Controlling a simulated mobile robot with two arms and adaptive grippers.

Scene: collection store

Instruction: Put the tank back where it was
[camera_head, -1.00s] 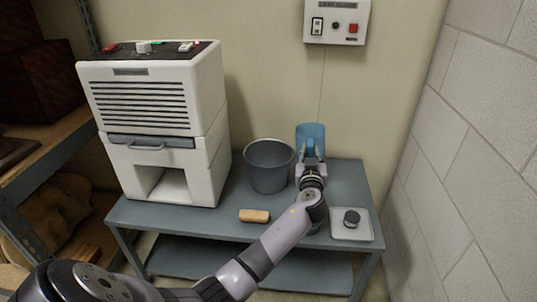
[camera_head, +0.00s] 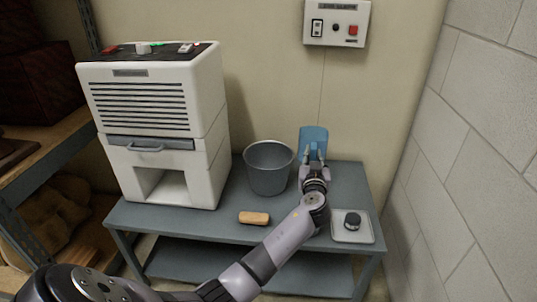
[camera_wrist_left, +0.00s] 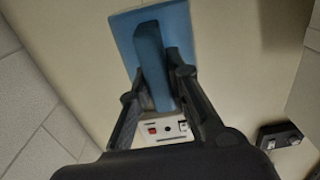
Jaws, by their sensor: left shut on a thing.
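The blue tank (camera_head: 313,137) is above the back right of the grey table, near the wall. My left gripper (camera_head: 314,158) is shut on it from the front. In the left wrist view, the gripper's fingers (camera_wrist_left: 157,78) lie on both sides of a blue bar on the tank (camera_wrist_left: 133,32). The white dehumidifier (camera_head: 152,90) stands on the left of the table, with an open, empty bay (camera_head: 171,186) low in its front. My right gripper is not in view.
A grey bucket (camera_head: 269,168) stands between the dehumidifier and the tank. A tan block (camera_head: 254,217) lies near the front edge. A light tray (camera_head: 340,236) with a dark round object (camera_head: 352,221) lies at the right. A control box (camera_head: 337,22) hangs on the wall.

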